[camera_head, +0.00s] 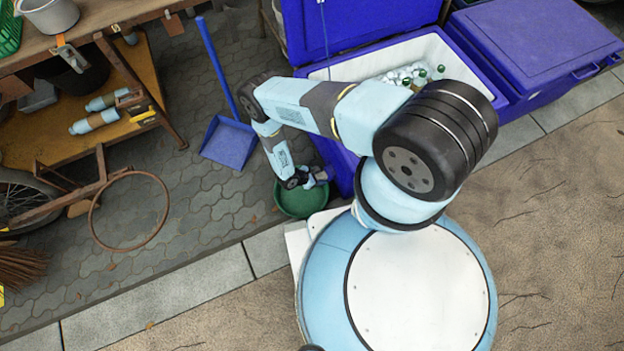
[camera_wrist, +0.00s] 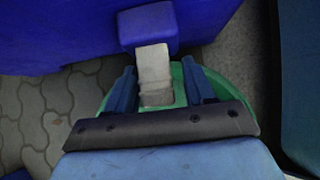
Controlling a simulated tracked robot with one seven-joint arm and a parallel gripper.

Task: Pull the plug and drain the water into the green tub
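A blue cooler (camera_head: 340,165) stands open, with ice and several green-capped bottles inside. Its blue wall fills the top of the wrist view (camera_wrist: 60,35). A pale, blocky plug (camera_wrist: 152,62) sticks out of a blue drain fitting (camera_wrist: 147,22) on that wall. My gripper (camera_wrist: 158,68) is open, with one dark blue finger on each side of the plug. A gap shows at the right finger; contact on the left is unclear. The green tub (camera_head: 297,203) stands on the paving below my gripper (camera_head: 306,178); its rim also shows in the wrist view (camera_wrist: 230,92).
A blue dustpan (camera_head: 230,142) with a long handle lies left of the tub. A second, closed blue cooler (camera_head: 535,45) stands at the right. A wooden cart (camera_head: 90,135) with bottles and a metal hoop (camera_head: 130,246) are at the left. Paving between is mostly clear.

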